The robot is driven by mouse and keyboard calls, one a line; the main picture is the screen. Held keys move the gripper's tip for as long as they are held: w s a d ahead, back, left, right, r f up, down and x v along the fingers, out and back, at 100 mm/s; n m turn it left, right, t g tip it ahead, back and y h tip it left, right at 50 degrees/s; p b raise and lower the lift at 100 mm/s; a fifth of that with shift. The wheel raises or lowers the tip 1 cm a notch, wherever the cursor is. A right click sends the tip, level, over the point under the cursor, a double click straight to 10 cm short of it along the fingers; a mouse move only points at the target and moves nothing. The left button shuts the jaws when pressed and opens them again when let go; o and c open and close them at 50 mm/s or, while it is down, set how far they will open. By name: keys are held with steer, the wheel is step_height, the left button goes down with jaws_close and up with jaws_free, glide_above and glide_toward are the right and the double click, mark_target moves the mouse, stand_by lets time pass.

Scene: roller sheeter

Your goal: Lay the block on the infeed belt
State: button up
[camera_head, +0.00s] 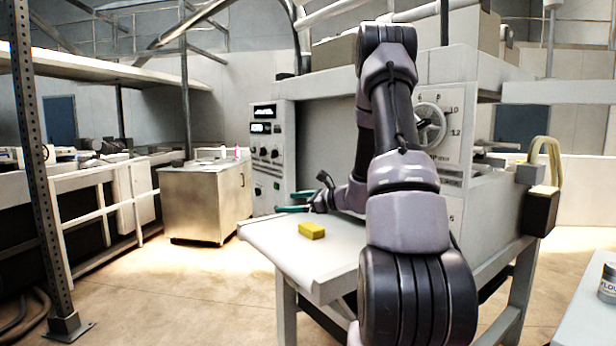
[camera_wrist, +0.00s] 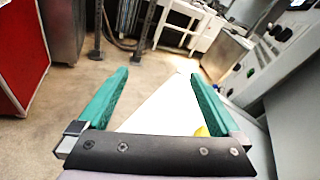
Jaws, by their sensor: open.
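A yellow block (camera_head: 312,230) lies on the white infeed belt (camera_head: 275,236) of the sheeter, near the belt's left half. My gripper (camera_head: 288,202) has teal fingers spread apart and is empty. In the head view it appears just beyond the block, near the machine's front, apart from the block. In the wrist view the open fingers (camera_wrist: 158,74) frame the white belt (camera_wrist: 165,108). A small part of the block (camera_wrist: 202,131) shows there beside the base of the right finger, mostly hidden by that finger and the gripper's body.
The sheeter's control panel (camera_head: 265,143) stands behind the belt, with a dial (camera_head: 430,125) to the right. A metal cabinet (camera_head: 205,200) stands at left. A flour container (camera_head: 607,283) is at the far right. The belt is bare around the block. My arm hides the belt's right part.

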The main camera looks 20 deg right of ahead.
steer(key=s+a+r+n+g, duration=0.4)
steer(key=s+a+r+n, duration=0.25)
steer(key=s, duration=0.25)
steer(key=s+a+r+n+g, duration=0.4)
steer(key=s+a+r+n, duration=0.15)
steer(key=s+a, duration=0.2)
steer(key=s+d+r+n+t+h, duration=0.1)
steer(key=s+d+r+n+h, duration=0.1)
steer(key=s+n+h, duration=0.2)
steer(key=s+d+r+n+t+h, duration=0.2)
steer(key=s+n, duration=0.3)
steer(key=s, duration=0.6)
steer(key=shift+s+d+r+h, duration=0.3)
steer(key=shift+r+h, duration=0.2)
steer(key=shift+h, duration=0.4)
